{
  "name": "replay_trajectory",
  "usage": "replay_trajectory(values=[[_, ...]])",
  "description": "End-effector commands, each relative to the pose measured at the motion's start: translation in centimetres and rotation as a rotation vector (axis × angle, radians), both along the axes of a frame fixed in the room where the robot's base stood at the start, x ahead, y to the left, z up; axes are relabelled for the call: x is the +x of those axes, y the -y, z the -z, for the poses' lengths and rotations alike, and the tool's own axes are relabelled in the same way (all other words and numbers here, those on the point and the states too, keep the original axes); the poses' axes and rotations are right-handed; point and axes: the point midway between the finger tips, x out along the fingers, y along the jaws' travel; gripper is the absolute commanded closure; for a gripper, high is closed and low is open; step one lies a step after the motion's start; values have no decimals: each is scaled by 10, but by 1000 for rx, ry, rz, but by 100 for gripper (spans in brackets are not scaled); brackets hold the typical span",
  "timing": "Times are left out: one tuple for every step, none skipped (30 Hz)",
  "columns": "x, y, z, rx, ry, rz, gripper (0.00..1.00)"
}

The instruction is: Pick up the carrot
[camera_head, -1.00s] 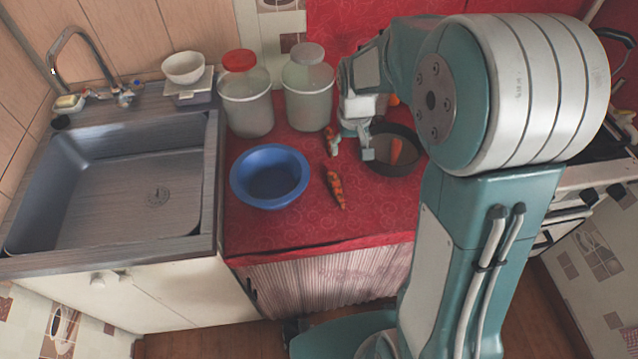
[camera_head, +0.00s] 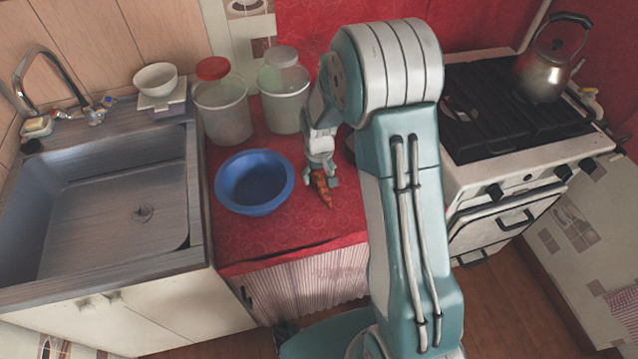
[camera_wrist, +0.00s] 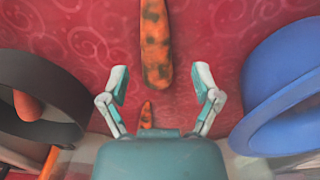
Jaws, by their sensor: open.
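An orange carrot with dark blotches (camera_head: 322,190) lies on the red oilcloth, right of the blue bowl, in the head view. In the wrist view the same carrot (camera_wrist: 156,45) lies just beyond the fingertips, roughly centred between them. My gripper (camera_wrist: 161,82) is open and empty, with its two fingers spread to either side of the carrot's line. In the head view my gripper (camera_head: 321,180) is over the far end of the carrot. A second, smaller-looking carrot (camera_wrist: 147,114) shows between the fingers near the palm in the wrist view.
The blue bowl (camera_head: 255,182) stands close by; a dark pan (camera_wrist: 40,85) with a carrot in it (camera_wrist: 27,105) is on the other side. Two lidded containers (camera_head: 223,108) stand behind. The sink is left, the stove right (camera_head: 510,105). The counter front is clear.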

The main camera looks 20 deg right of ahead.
Motion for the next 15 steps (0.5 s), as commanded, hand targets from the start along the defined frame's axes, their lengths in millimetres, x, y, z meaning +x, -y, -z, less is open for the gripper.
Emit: replay_trajectory(values=[[-1,1,10,1,-4,1,19],[-1,1,14,0,-4,1,19],[-1,1,19,1,-3,1,19],[-1,1,22,1,-3,1,19],[-1,1,25,1,-2,1,19],[-1,2,27,1,-1,1,19],[-1,2,28,1,0,1,19],[-1,2,28,1,0,1,19],[-1,1,29,1,0,1,19],[-1,1,29,1,0,1,19],[-1,1,28,1,1,1,19],[-1,1,28,0,1,1,19],[-1,1,28,0,0,1,19],[-1,1,28,0,0,1,24],[-1,1,28,0,0,1,42]])
